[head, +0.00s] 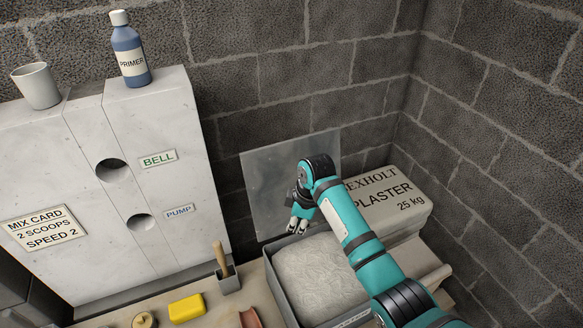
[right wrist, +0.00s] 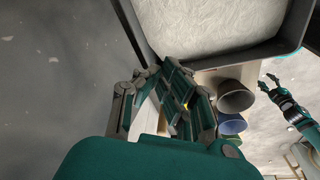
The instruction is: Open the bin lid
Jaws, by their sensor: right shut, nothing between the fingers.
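The bin (head: 283,290) is a grey open-topped box filled with pale plaster powder, at the lower middle of the head view. Its rim also shows in the right wrist view (right wrist: 240,57). The bin lid (head: 268,180) is a flat grey panel standing raised behind the bin, close to the block wall. It fills the left of the right wrist view (right wrist: 60,80). My right gripper (head: 297,226) is shut and empty, in front of the raised lid and above the bin's back edge. My left gripper (right wrist: 268,83) shows small at the right of the wrist view, its fingers apart.
A plaster bag (head: 385,205) lies right of the bin. A white cabinet (head: 150,200) bears a cup (head: 37,86) and a primer bottle (head: 130,52).

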